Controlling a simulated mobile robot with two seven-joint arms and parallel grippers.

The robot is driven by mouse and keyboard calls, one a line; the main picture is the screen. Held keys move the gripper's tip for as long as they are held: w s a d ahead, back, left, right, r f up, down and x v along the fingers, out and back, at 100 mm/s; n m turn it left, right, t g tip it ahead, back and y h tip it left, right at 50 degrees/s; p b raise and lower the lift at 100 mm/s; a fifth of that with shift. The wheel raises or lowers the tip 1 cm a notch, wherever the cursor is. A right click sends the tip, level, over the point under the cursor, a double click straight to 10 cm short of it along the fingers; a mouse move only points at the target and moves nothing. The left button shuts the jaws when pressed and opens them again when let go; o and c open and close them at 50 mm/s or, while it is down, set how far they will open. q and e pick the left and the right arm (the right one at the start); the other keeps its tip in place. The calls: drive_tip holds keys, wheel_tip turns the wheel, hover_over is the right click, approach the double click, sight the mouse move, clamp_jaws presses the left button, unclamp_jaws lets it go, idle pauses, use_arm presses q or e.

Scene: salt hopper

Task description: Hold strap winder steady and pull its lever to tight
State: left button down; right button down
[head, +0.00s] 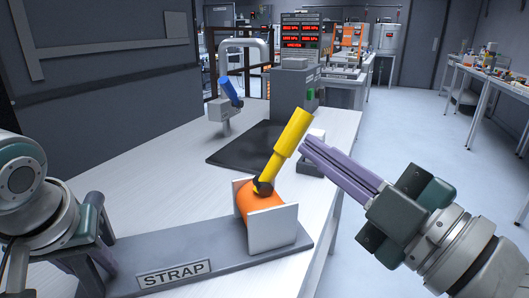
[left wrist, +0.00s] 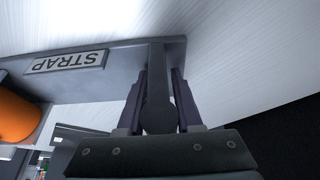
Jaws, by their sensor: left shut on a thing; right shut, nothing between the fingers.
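The strap winder's long grey base (head: 225,248) lies on the white table, with a STRAP label (head: 174,273). An orange drum (head: 255,200) sits between pale side plates (head: 272,229) at its right end. The yellow lever (head: 291,133) rises from the dark pivot and leans up to the right. My left gripper (left wrist: 160,88) is shut on a dark grey grip (left wrist: 158,55) at the base's left end. My right gripper (head: 305,145) is shut and empty, its purple fingertips just right of the lever's upper part. I cannot tell whether they touch it.
Behind the winder, a dark mat (head: 240,148) lies on the table, with a grey stand with a blue handle (head: 231,92) beside it. A small grey box (head: 312,160) stands behind the lever. A machine with red displays (head: 300,35) is at the back.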

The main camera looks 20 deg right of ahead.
use_arm(q)
drive_tip(key=shift+s+f, duration=0.2)
drive_tip(key=shift+f, duration=0.1)
use_arm(e)
drive_tip(key=shift+s+d, duration=0.1)
drive_tip(key=shift+s, duration=0.2)
use_arm(q)
drive_tip(key=c, duration=0.8)
unclamp_jaws()
drive_tip(key=shift+s, duration=0.15)
drive_tip(key=o, duration=0.3)
drive_tip(key=shift+r, duration=0.1)
use_arm(e)
drive_tip(key=shift+s+f, duration=0.1)
use_arm(q)
drive_tip(key=shift+r, duration=0.1)
